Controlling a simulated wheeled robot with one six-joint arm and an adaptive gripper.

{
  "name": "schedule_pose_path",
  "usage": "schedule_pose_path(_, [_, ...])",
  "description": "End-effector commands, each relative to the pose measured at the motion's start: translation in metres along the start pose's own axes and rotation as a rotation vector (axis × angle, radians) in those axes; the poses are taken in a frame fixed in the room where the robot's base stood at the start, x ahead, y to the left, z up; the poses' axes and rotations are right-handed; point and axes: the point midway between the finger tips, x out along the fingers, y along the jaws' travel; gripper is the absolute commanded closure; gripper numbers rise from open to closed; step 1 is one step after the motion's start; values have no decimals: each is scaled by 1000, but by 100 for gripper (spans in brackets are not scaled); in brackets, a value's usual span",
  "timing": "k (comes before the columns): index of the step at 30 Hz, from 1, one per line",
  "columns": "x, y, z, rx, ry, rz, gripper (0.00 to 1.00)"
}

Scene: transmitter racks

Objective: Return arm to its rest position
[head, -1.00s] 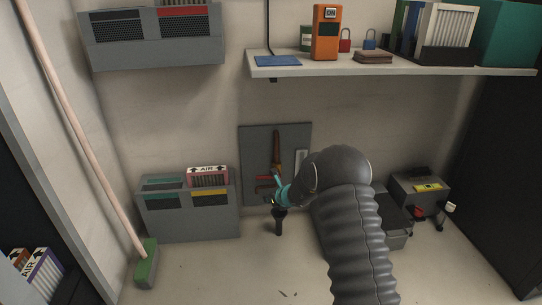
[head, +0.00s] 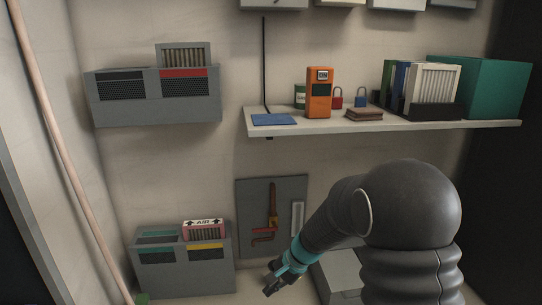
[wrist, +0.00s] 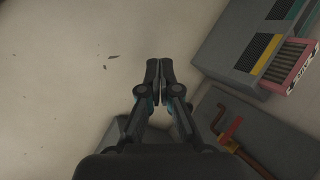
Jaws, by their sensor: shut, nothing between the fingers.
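My gripper (head: 272,284) is at the end of my dark arm, low in the head view, in front of the wall and below the grey tool board. In the wrist view my gripper (wrist: 159,64) points at the pale floor, its two fingers together with nothing between them. My arm bends over at the elbow in the lower right of the head view and hides part of the wall and floor behind it.
A grey filter box (head: 185,280) stands to the left. A shelf (head: 400,124) holding an orange meter (head: 319,93) is above my arm. A grey case (head: 338,278) is partly hidden.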

Motion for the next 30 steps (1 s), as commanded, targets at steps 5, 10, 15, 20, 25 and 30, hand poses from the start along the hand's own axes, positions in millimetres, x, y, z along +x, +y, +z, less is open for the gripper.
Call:
schedule_pose_path(5, [-64, 30, 38, -230, 32, 96, 100])
schedule_pose_path(10, [-116, 60, 67, -413, 73, 186, 100])
schedule_pose_path(15, [-164, 90, 93, -559, 127, 271, 100])
schedule_pose_path(20, [-205, 115, 114, -662, 195, 339, 100])
schedule_pose_path(25, [-245, 137, 135, -734, 285, 392, 100])
schedule_pose_path(30, [-282, 150, 155, -774, 395, 405, 100])
